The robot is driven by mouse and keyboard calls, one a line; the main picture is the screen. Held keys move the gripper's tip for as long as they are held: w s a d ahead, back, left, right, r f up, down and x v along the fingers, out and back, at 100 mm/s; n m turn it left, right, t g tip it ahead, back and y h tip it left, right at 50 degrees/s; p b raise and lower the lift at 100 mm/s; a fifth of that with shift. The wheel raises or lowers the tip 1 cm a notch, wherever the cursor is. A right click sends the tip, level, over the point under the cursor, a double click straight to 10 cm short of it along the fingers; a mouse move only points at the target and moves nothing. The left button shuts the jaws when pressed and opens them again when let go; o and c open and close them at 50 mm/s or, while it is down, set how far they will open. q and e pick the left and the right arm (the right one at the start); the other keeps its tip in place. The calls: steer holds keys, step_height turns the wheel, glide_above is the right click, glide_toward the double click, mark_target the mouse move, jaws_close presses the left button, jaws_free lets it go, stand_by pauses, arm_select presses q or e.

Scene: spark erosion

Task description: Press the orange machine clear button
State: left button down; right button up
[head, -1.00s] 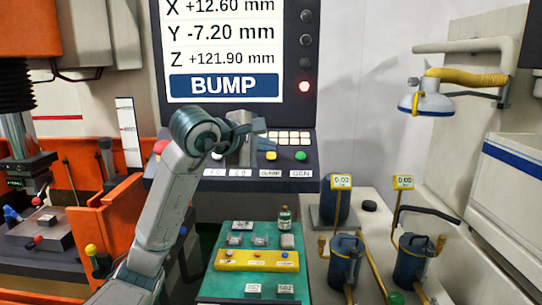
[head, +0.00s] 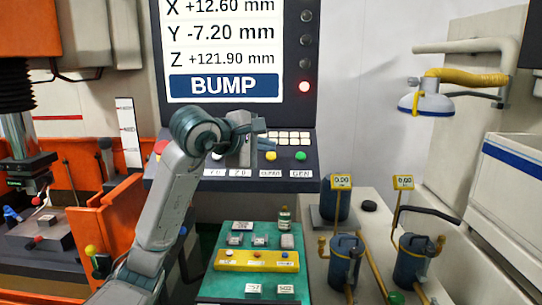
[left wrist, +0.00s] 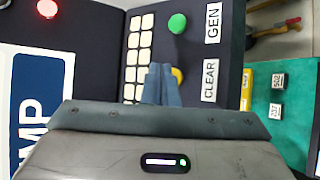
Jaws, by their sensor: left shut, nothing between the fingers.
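The orange-yellow clear button (head: 270,155) sits on the control panel (head: 225,184) above a label that reads CLEAR in the left wrist view. In that view the button (left wrist: 178,75) is partly hidden behind my fingers. My left gripper (head: 262,126) is over the panel, just above and left of the button in the head view. Its fingers (left wrist: 161,70) are shut with nothing between them. I cannot tell whether the fingertips touch the button. My right gripper is in neither view.
A green button (head: 300,156) marked GEN is right of the clear button. A pale keypad (head: 291,138) lies behind them. The screen (head: 222,45) reads BUMP, with a lit red lamp (head: 304,87) beside it. A green mat (head: 231,290) lies in front.

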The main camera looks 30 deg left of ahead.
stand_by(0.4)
arm_select(q)
steer(key=shift+w+a+f, duration=0.1)
steer(key=shift+w+f, duration=0.05)
steer(key=shift+f, duration=0.2)
steer(key=shift+w+a+f+b, duration=0.1)
steer(key=shift+w+f+b, duration=0.1)
steer(key=shift+f+b, duration=0.2)
stand_by(0.7)
steer(key=shift+r, duration=0.15)
steer(key=shift+s+r+p, duration=0.25)
steer(key=shift+r+p, duration=0.3)
steer(key=shift+p, duration=0.05)
steer(key=shift+s+d, duration=0.1)
steer(key=shift+d, duration=0.1)
